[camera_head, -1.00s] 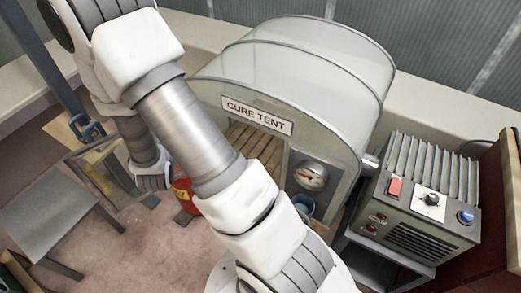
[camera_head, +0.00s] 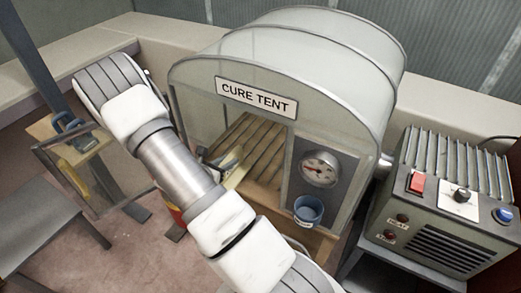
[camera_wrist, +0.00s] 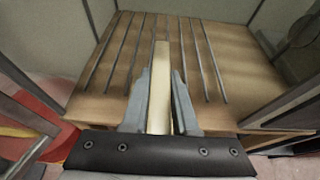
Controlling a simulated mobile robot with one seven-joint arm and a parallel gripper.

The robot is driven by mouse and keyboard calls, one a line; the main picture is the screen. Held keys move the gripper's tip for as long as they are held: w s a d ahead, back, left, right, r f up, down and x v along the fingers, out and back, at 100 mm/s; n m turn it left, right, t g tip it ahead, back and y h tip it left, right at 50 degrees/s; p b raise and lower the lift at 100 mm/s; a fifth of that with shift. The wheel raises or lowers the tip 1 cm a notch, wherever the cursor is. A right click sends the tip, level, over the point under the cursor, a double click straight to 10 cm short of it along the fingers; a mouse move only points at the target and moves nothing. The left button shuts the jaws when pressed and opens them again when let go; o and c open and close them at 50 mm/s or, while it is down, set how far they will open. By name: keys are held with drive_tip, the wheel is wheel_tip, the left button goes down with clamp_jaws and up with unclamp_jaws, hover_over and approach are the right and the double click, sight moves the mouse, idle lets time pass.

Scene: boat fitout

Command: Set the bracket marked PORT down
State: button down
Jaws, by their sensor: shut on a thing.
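In the wrist view my gripper (camera_wrist: 159,100) is shut on a pale cream bar-like piece (camera_wrist: 160,75), seen edge-on between the fingers. It extends over the slatted wooden floor (camera_wrist: 213,30); I cannot tell whether it touches. In the head view a pale yellow bracket piece (camera_head: 234,174) shows past my arm at the mouth of the cure tent (camera_head: 190,70), over the front of its slatted floor (camera_head: 262,150). No PORT mark is readable in either view. My arm hides most of the gripper there.
A gauge (camera_head: 319,169) and a blue cup (camera_head: 308,210) are at the tent's front right. A grey control box (camera_head: 440,200) stands to the right. A glazed door frame (camera_head: 95,170) and a blue bracket-like thing (camera_head: 68,124) are left. The slatted floor's visible part looks clear.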

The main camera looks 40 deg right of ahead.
drive_tip(key=shift+w+d+r+b+x, duration=0.2)
drive_tip(key=shift+r+b+x, duration=0.45)
drive_tip(key=shift+x, duration=2.35)
drive_tip(key=shift+s+d+r+b+x, duration=0.1)
drive_tip(key=shift+d+r+b+x, duration=0.4)
drive_tip(key=shift+x, duration=2.45)
drive_tip(key=shift+w+d+r+b+x, duration=0.15)
drive_tip(key=shift+r+b+x, duration=0.65)
drive_tip(key=shift+x, duration=2.2)
drive_tip(key=shift+a+f, duration=0.1)
drive_tip(key=shift+f, duration=0.1)
drive_tip(key=shift+f+b, duration=0.2)
drive_tip(key=shift+b, duration=0.2)
drive_tip(key=c, duration=0.7)
unclamp_jaws()
drive_tip(key=shift+r, duration=0.15)
